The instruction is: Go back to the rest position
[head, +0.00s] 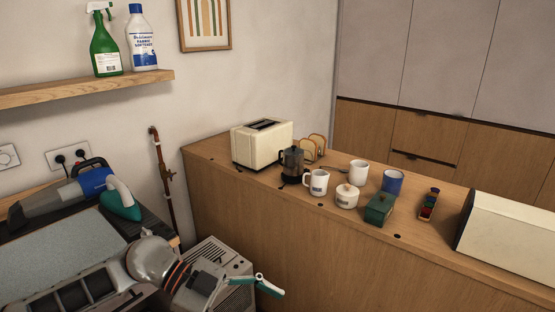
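My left gripper (268,286) is at the bottom of the head view, left of centre. Its arm comes in from the lower left, and its teal fingertips point right. It is in front of the wooden counter's side and beside a grey vented appliance (222,256). I see nothing held in it, but the angle does not show whether the fingers are apart. My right gripper is not in view.
The counter (330,211) bears a toaster (262,146), coffee pot (292,165), toast rack (313,148), several mugs and pots, and a cream box (510,238). A hand vacuum (60,194) lies at left. A shelf (90,88) with two bottles hangs above.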

